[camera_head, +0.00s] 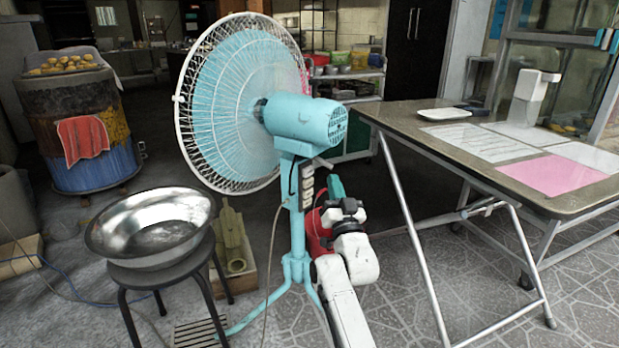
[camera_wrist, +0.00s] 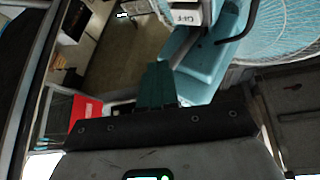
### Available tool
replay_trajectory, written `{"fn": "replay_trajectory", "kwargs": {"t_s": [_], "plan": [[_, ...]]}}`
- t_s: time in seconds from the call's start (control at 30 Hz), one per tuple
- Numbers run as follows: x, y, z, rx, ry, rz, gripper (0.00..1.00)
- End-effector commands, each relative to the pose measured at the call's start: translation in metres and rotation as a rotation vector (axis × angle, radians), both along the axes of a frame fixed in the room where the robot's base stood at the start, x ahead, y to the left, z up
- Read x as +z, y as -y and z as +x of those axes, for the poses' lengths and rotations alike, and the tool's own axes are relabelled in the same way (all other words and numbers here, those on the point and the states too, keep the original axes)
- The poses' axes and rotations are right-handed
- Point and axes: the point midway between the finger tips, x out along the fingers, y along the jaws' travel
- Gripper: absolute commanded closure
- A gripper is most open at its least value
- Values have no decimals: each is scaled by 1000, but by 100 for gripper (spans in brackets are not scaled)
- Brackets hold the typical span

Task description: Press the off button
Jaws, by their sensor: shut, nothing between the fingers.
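A light-blue standing fan (camera_head: 302,124) with a white wire cage stands in the middle of the head view, seen from behind. A strip of pale buttons (camera_head: 307,187) runs down its post. In the wrist view an off button (camera_wrist: 187,14) shows at the top edge, its lettering upside down, beside the blue fan body (camera_wrist: 212,65). My gripper (camera_head: 336,186) is just right of the button strip, with its green fingers pointing up. In the wrist view the gripper's fingers (camera_wrist: 158,82) are together and empty, below the off button with a gap in the picture. I cannot tell whether they touch the fan.
A folding table (camera_head: 440,150) with papers stands on the right. A metal bowl (camera_head: 150,228) sits on a dark stool (camera_head: 165,275) at left. A barrel oven (camera_head: 90,125) stands back left.

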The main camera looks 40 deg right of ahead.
Motion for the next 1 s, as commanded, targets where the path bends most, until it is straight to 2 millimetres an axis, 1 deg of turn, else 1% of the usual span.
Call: {"fn": "replay_trajectory", "kwargs": {"t_s": [0.03, 0.2, 0.4, 0.57, 1.0], "plan": [[-3, -1, 7, 1, 2, 1, 100], [-3, -6, 27, 1, 3, 1, 100], [-2, -9, 39, -1, 0, 1, 100], [-1, -9, 43, -1, -1, 1, 100], [0, -9, 42, -1, -1, 1, 100]]}}
